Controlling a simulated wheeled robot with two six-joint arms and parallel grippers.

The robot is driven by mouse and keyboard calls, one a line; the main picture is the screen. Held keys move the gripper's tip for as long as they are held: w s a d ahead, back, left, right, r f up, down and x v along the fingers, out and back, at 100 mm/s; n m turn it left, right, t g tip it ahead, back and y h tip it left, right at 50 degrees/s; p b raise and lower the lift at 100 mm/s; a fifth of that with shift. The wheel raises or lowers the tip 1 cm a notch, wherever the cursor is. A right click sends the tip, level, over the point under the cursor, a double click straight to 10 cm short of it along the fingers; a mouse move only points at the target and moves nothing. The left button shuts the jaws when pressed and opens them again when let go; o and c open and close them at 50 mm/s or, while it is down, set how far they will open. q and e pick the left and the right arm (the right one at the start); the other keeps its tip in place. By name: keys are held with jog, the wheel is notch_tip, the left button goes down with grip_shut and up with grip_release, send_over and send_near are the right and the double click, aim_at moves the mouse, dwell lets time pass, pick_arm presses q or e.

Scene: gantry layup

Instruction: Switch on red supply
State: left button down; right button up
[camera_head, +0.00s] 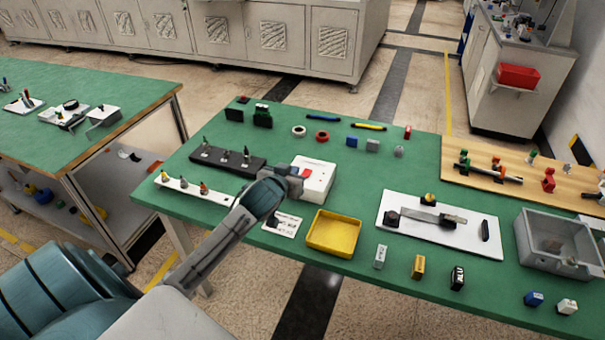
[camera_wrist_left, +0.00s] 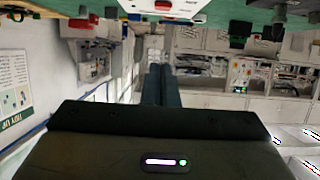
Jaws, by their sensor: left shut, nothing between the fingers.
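A white box (camera_head: 318,182), seemingly the red supply, stands on the green table with a small red part on its top near my gripper. My left gripper (camera_head: 294,180) is at the box's left side, shut and empty. Whether its fingertips touch the box I cannot tell, and it hides part of that side. In the left wrist view the shut fingers (camera_wrist_left: 161,84) point away from the camera, and a white box (camera_wrist_left: 168,9) with a red part shows at the top edge. The switch position is too small to read. My right gripper is not in view.
A black strip (camera_head: 228,158) with several posts and a white strip (camera_head: 195,191) lie left of the box. A yellow tray (camera_head: 334,249) and a printed card (camera_head: 283,226) lie in front. A white plate (camera_head: 465,239) and a grey bin (camera_head: 545,262) are to the right.

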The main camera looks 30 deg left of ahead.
pick_arm(q)
jog(key=p, duration=0.2)
send_over(303, 174)
jog(key=s+d, duration=0.1)
jog(key=f, duration=0.3)
jog(key=shift+s+d, duration=0.1)
jog(key=shift+s, duration=0.1)
jog(key=f, duration=0.1)
jog(key=f+p, duration=0.1)
jog(key=shift+s+f, duration=0.35)
jog(key=shift+f, duration=0.05)
jog(key=shift+s+d+f, duration=0.1)
jog(key=shift+s+f, duration=0.05)
jog(key=shift+f, duration=0.5)
